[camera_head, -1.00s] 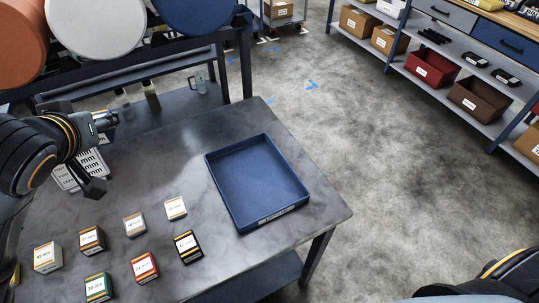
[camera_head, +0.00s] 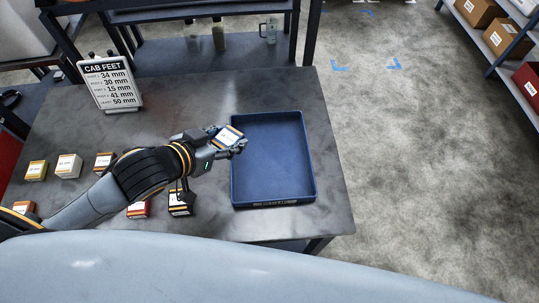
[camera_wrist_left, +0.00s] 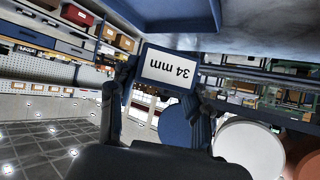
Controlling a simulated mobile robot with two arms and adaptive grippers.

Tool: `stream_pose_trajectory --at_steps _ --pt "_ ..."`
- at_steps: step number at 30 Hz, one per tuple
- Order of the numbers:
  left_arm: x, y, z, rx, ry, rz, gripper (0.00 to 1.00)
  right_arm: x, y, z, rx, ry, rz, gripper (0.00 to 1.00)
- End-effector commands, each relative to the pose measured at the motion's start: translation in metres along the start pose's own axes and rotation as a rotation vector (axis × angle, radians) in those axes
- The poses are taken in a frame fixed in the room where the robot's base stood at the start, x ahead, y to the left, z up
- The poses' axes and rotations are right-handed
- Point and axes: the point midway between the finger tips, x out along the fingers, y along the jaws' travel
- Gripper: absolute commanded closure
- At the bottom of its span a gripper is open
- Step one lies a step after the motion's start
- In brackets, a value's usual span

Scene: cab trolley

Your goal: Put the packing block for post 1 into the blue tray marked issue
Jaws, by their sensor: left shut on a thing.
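My left gripper (camera_head: 236,146) is shut on a packing block (camera_head: 227,136) with a white label and dark blue edges. In the left wrist view the label on this block (camera_wrist_left: 169,68) reads 34 mm, upside down. The blue tray (camera_head: 275,165) lies on the table to the right, looks empty, and has a label on its front wall too small to read. The gripper holds the block at the tray's left wall, apparently above it. The sign CAB FEET (camera_head: 110,85) lists 34 mm on its top line. My right gripper is not in view.
My left arm hides part of that area. Bottles (camera_head: 219,35) stand on a shelf behind.

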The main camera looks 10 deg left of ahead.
Motion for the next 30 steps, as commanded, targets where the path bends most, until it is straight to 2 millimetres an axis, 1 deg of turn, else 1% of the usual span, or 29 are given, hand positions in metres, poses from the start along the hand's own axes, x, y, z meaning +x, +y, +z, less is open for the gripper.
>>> stream_pose_trajectory --at_steps 1,3,6,8,11,12,19,21,24,27,30 --pt "-0.004 0.006 0.009 0.011 -0.003 0.019 0.91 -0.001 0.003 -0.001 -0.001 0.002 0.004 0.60" --pt "-0.008 0.012 0.015 0.022 0.003 0.039 0.91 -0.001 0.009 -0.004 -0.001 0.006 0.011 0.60" --pt "-0.008 0.015 0.019 0.031 0.009 0.054 0.91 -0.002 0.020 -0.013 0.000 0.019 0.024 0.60" --pt "-0.003 0.014 0.018 0.033 0.011 0.056 0.91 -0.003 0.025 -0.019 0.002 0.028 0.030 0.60" --pt "0.015 0.007 0.013 0.033 0.014 0.056 0.91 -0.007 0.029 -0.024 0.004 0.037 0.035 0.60" --pt "0.025 0.003 0.011 0.033 0.014 0.054 0.91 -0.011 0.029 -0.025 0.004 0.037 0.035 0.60" --pt "0.083 -0.018 0.001 0.032 0.013 0.055 0.91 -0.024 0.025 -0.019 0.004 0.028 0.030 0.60" --pt "0.101 -0.021 0.010 0.028 0.007 0.056 0.91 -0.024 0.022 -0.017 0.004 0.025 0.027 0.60" --pt "0.122 -0.026 0.017 0.029 0.008 0.057 0.91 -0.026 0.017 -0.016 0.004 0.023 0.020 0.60" --pt "0.137 -0.030 0.022 0.031 0.009 0.057 0.91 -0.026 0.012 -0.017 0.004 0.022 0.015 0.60" --pt "0.144 -0.031 0.025 0.032 0.010 0.058 0.91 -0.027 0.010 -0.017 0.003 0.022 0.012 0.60"
